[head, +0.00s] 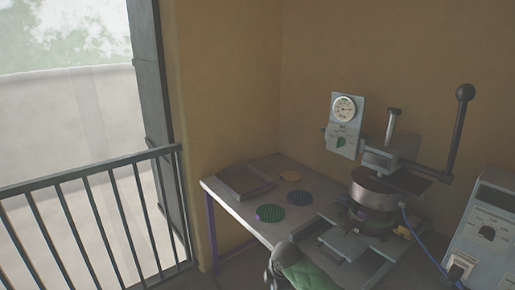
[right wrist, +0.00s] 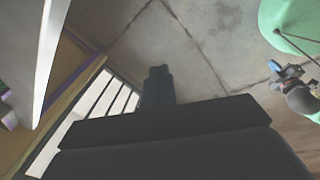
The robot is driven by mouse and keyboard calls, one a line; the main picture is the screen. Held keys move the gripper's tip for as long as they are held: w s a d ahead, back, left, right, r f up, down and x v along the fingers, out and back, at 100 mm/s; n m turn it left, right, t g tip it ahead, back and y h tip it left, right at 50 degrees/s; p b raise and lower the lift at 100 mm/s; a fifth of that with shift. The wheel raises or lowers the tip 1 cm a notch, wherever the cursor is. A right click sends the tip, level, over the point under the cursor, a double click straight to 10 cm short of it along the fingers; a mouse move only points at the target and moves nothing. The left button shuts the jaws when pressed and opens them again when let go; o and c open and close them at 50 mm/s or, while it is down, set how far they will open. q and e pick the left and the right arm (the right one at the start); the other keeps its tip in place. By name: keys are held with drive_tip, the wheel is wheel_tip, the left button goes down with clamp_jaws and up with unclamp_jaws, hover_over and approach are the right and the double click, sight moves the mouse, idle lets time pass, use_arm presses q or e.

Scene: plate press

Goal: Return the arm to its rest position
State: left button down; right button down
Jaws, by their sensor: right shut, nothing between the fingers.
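My right gripper (right wrist: 158,72) shows in the right wrist view, with its dark fingers together and nothing between them. It is over bare floor, apart from the table. In the head view, a green and grey part of my own arm shows at the bottom edge, in front of the table; no gripper fingers show there. My left gripper is not clearly seen in either view. The press (head: 374,190) stands on the table, with a round metal head and a long lever (head: 455,135) ending in a dark ball, raised upright.
The table (head: 228,201) holds a dark tray (head: 236,186), two green discs (head: 270,213) (head: 299,198) and an orange disc (head: 291,176). A gauge panel (head: 344,107) is behind. A control box (head: 490,225) stands right. A railing (head: 90,215) is left. The floor (right wrist: 190,40) below my right gripper is clear.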

drive_tip(key=s+f+m+y, duration=0.1)
drive_tip(key=s+f+m, duration=0.15)
drive_tip(key=s, duration=0.55)
drive_tip(key=s+d+m+h, duration=0.1)
drive_tip(key=s+d+m, duration=0.4)
drive_tip(key=s, duration=0.4)
drive_tip(key=s+d+m+t, duration=0.1)
drive_tip(key=s+d+m, duration=0.4)
drive_tip(key=s, duration=0.5)
drive_tip(key=s+d+m+h, duration=0.1)
drive_tip(key=s+d+m, duration=0.45)
drive_tip(key=s, duration=0.35)
drive_tip(key=s+a+f+g, duration=0.1)
drive_tip(key=s+a+f, duration=0.1)
drive_tip(key=f, duration=1.6)
drive_tip(key=s+a+f+g, duration=0.1)
drive_tip(key=s+f, duration=0.2)
drive_tip(key=f, duration=1.6)
drive_tip(key=shift+a, duration=0.35)
drive_tip(key=shift+f, duration=0.1)
